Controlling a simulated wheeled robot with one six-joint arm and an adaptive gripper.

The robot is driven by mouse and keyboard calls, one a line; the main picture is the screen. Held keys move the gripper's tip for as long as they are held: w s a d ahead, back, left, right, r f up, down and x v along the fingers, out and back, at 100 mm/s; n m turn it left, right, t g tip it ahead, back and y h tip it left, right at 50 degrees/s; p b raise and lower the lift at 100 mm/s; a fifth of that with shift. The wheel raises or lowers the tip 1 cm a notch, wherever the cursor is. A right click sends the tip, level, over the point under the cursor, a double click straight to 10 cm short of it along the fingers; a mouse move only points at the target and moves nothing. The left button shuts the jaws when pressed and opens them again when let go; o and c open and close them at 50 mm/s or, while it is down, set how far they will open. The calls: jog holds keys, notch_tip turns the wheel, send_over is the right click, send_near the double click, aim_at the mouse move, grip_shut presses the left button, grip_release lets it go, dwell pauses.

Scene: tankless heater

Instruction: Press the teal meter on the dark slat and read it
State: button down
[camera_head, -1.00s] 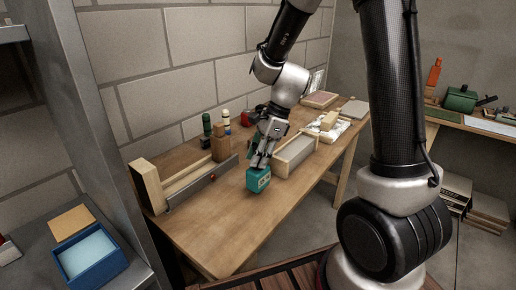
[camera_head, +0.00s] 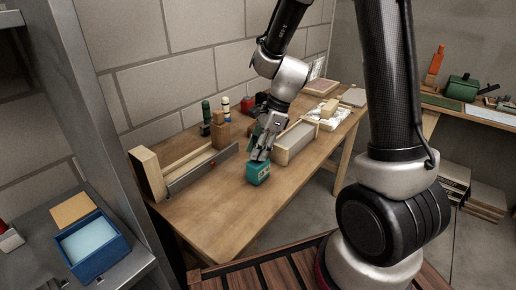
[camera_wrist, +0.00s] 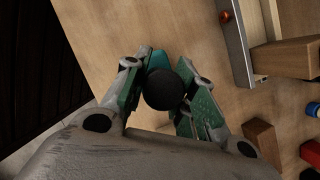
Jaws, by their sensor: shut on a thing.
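The teal meter (camera_head: 258,174) is a small box with a pale face on one side, over the front part of the wooden workbench (camera_head: 225,213). My gripper (camera_head: 261,158) points down and is shut on it. Whether the meter touches the bench top or hangs just above it, I cannot tell. In the wrist view the teal meter (camera_wrist: 158,60) shows between the fingers (camera_wrist: 160,85), partly covered by a dark round part. Dark reddish-brown slats (camera_head: 300,270) lie low in front of the bench; they also show at the left of the wrist view (camera_wrist: 40,70).
A grey metal strip with a red knob (camera_head: 212,164) and wooden blocks (camera_head: 219,132) stand left of my gripper. A blue tray (camera_head: 93,249) sits on the left shelf. The bench's front is clear.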

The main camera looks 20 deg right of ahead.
jog(key=shift+f, duration=0.35)
jog(key=c, duration=1.1)
grip_release()
jog(key=v, duration=1.2)
